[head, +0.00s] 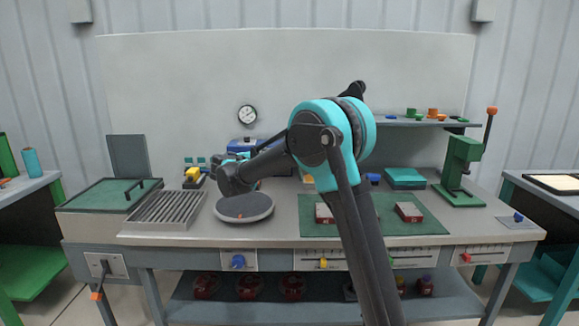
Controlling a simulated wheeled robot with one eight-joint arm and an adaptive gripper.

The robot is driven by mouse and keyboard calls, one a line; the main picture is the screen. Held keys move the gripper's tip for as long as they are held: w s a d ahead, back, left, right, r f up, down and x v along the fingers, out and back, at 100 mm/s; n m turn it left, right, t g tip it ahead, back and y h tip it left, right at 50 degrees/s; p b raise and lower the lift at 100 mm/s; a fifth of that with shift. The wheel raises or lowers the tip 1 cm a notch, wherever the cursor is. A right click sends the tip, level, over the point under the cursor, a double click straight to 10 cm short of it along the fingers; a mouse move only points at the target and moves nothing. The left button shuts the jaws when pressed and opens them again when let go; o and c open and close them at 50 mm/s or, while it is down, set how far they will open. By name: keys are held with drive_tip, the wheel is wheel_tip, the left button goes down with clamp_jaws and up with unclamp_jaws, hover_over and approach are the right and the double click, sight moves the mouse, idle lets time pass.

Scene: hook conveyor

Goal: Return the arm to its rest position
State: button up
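My arm (348,203) rises from the bottom right of centre to a teal and black elbow joint (318,146). From there the dark forearm (271,163) runs left to a dark rounded wrist part (237,180). That wrist part shows above the round grey plate on the bench. I see no fingers, so my gripper is hidden, and I cannot tell whether it holds anything.
A grey workbench (281,233) spans the middle. On it are a round plate (244,208), a slatted tray (165,208), a green mat (425,223) with red boxes, and a green press (460,165). A shelf (395,121) is behind. Side tables stand left and right.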

drive_tip(key=s+d+f+m+g, duration=0.2)
drive_tip(key=s+d, duration=0.3)
drive_tip(key=d, duration=0.3)
drive_tip(key=s+d+f+m+g+y, duration=0.1)
drive_tip(key=s+d+f+m+g, duration=0.1)
drive_tip(key=s+d+f, duration=0.3)
drive_tip(key=s+d+f+m+g, duration=0.2)
drive_tip(key=s+d, duration=0.5)
drive_tip(key=d, duration=0.4)
drive_tip(key=shift+s+d+f+m, duration=0.1)
drive_tip(key=shift+s+f+m, duration=0.1)
drive_tip(key=shift+f+m, duration=0.75)
drive_tip(key=s+d+f+m+g+y, duration=0.1)
drive_tip(key=s+f, duration=0.3)
drive_tip(key=s, duration=0.5)
drive_tip(key=s+d+f+m+g+y, duration=0.1)
drive_tip(key=s+f+m+y, duration=0.2)
drive_tip(key=s, duration=0.6)
drive_tip(key=s+d+f+m+g+y, duration=0.1)
drive_tip(key=s+d+f+m+y, duration=0.1)
drive_tip(key=s+f+m, duration=0.2)
drive_tip(key=s+f, duration=0.3)
drive_tip(key=s, duration=0.2)
drive_tip(key=shift+s+f+g, duration=0.25)
drive_tip(key=shift+s+g, duration=0.05)
drive_tip(key=shift+s, duration=0.1)
